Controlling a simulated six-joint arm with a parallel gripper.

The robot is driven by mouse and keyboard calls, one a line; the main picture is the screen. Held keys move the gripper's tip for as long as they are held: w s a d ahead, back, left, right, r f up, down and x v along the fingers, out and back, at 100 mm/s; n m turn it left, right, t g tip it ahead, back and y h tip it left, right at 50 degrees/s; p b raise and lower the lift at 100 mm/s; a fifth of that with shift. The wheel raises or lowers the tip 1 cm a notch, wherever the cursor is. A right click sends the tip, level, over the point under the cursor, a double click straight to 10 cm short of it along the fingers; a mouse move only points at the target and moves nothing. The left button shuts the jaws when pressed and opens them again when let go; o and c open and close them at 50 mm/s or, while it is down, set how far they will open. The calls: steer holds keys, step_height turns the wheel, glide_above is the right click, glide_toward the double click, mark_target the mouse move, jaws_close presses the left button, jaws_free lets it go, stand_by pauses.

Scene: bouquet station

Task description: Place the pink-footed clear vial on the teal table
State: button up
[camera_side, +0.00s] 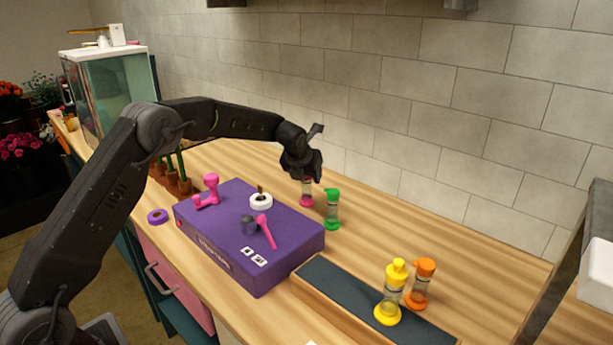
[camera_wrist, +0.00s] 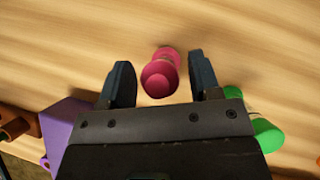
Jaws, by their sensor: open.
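The pink-footed clear vial (camera_side: 307,194) stands upright on the wooden counter, behind the purple box. In the wrist view its pink end (camera_wrist: 159,77) lies between the two fingers. My gripper (camera_side: 309,178) is right above and around the vial's top in the side view, and its fingers (camera_wrist: 161,82) are open with a gap on each side of the vial. The vial's upper part is hidden by the gripper in the side view. A low wooden stand with a dark teal top (camera_side: 343,286) lies at the front right; it appears to be the teal table.
A green vial (camera_side: 332,210) stands close to the pink one, also in the wrist view (camera_wrist: 267,134). The purple box (camera_side: 230,262) carries small items.

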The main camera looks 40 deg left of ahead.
steer(key=s+d+r+n, duration=0.3)
steer(key=s+r+n, duration=0.1)
steer(key=s+r, duration=0.4)
steer(key=s+d+r+n, duration=0.3)
steer(key=s+r+n, duration=0.1)
steer(key=s+r, duration=0.4)
steer(key=s+d+f+n, duration=0.1)
steer(key=s+d+n, duration=0.1)
steer(key=s+n, duration=0.5)
steer(key=s+d+f+n+h, duration=0.1)
steer(key=s+d+n, duration=0.1)
steer(key=s+n, duration=0.6)
steer(key=s+d+f+n+h, duration=0.1)
steer(key=s+d+n, duration=0.2)
steer(key=s+n, duration=0.5)
steer(key=s, duration=0.4)
steer(key=shift+s+f+g, duration=0.3)
steer(key=shift+f, duration=0.05)
